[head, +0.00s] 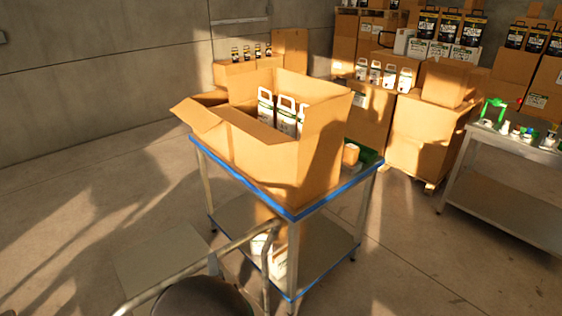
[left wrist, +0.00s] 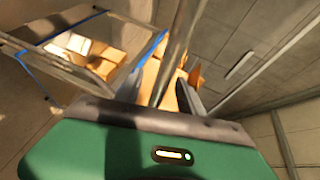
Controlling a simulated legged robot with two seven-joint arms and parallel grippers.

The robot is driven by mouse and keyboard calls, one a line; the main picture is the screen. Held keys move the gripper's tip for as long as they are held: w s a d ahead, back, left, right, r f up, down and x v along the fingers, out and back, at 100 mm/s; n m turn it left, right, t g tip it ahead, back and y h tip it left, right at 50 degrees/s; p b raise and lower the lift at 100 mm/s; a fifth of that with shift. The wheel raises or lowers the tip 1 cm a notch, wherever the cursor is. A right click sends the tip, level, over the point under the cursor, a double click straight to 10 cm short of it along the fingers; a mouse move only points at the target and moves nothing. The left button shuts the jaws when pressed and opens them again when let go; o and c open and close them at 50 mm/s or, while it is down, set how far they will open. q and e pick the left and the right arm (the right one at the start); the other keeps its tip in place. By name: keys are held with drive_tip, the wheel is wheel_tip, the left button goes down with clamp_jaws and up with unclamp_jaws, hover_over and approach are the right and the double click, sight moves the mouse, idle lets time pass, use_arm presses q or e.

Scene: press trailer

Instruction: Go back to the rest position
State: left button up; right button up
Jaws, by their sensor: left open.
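In the left wrist view my left gripper (left wrist: 160,90) is open, with two dark fingers above its green body. I see nothing held between them. A metal bar crosses the view in front of the fingers. In the head view I cannot clearly make out my left gripper. My right gripper is not in view in either picture.
A blue-edged metal table (head: 292,214) stands ahead, with an open cardboard box (head: 262,155) holding white bottles (head: 286,114). A bent metal bar (head: 195,268) crosses the lower foreground. Stacked cartons (head: 418,130) and another table (head: 500,205) are at right. Floor at left is clear.

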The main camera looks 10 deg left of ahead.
use_arm(q)
drive_tip(key=s+d+f+n+g+h, duration=0.3)
drive_tip(key=d+f+n+g+h, duration=0.15)
drive_tip(key=d, duration=0.25)
drive_tip(key=s+a+f+n+g+h, duration=0.1)
drive_tip(key=s+n+g, duration=0.5)
drive_tip(key=s, duration=0.8)
drive_tip(key=shift+s+f+n+g+h, duration=0.35)
drive_tip(key=shift+s+f+h, duration=0.1)
drive_tip(key=shift+h, duration=0.3)
